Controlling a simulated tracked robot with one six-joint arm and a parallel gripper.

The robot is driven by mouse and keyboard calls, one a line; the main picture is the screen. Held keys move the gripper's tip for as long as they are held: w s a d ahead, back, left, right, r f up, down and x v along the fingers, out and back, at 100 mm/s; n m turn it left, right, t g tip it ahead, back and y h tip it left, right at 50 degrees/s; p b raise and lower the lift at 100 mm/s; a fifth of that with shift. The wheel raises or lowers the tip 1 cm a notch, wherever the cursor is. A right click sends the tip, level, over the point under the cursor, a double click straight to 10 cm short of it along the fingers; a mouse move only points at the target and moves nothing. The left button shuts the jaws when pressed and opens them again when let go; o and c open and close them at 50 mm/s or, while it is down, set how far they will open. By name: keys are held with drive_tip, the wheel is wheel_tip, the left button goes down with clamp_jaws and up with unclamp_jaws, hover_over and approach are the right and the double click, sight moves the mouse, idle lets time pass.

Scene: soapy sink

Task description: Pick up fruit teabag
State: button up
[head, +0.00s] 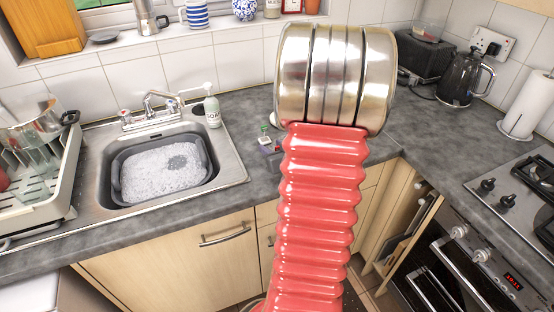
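I cannot make out a fruit teabag for sure in the head view. Some small items (266,139), grey and white with a bit of green and red, sit on the counter just left of my arm. They are too small to tell what they are. My red ribbed arm with its metal bands rises through the middle of the view and hides part of the counter. My gripper's fingers do not show.
The grey worktop (425,136) has clear room right of my arm. A sink with a soapy bowl (208,185) and a dish rack (62,185) are left. A kettle (462,78), paper roll (527,105) and hob (512,188) are right.

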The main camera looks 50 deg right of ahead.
clamp_jaws()
idle(0.4)
wheel_tip(320, 180, up, 10)
idle(0.9)
idle(0.5)
